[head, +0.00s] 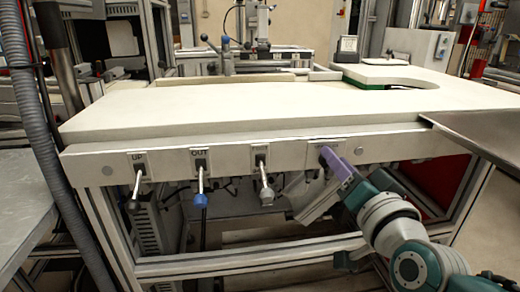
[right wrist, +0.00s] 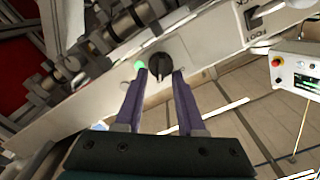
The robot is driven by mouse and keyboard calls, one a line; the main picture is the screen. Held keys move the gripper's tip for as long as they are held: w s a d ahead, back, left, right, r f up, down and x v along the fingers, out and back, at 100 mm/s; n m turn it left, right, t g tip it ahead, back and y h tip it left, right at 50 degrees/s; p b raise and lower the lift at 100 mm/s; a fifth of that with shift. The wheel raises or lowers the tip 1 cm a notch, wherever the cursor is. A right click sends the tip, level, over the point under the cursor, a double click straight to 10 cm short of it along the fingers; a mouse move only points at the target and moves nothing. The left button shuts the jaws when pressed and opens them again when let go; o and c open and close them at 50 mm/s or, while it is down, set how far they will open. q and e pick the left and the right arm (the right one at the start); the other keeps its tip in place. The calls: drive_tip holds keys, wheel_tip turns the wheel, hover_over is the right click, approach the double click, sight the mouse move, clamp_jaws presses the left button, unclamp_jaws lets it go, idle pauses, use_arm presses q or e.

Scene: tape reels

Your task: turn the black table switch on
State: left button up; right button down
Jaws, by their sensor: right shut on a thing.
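The black table switch (right wrist: 160,66) is a dark rotary knob on the pale front panel, clearest in the right wrist view. The two purple fingers of my right gripper (right wrist: 159,76) stand on either side of it, shut on the knob. A round green light (right wrist: 139,65) glows by the left fingertip. In the head view my right gripper (head: 329,160) is at the right end of the row of controls, and its fingers hide most of the switch there. My left gripper is out of view.
Three levers hang left of the switch: a black-tipped one (head: 134,194), a blue-tipped one (head: 201,194) and a grey-tipped one (head: 265,190). The pale tabletop (head: 230,108) above is largely clear. A metal sheet (head: 480,135) juts out at the right.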

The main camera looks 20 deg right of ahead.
drive_tip(key=c, duration=0.5)
unclamp_jaws()
drive_tip(key=shift+s, duration=0.1)
drive_tip(key=p+v, duration=0.1)
drive_tip(key=v, duration=0.8)
drive_tip(key=shift+s+a+p, duration=0.1)
drive_tip(key=shift+s+p, duration=0.2)
drive_tip(key=shift+s, duration=0.1)
drive_tip(key=shift+r, duration=0.1)
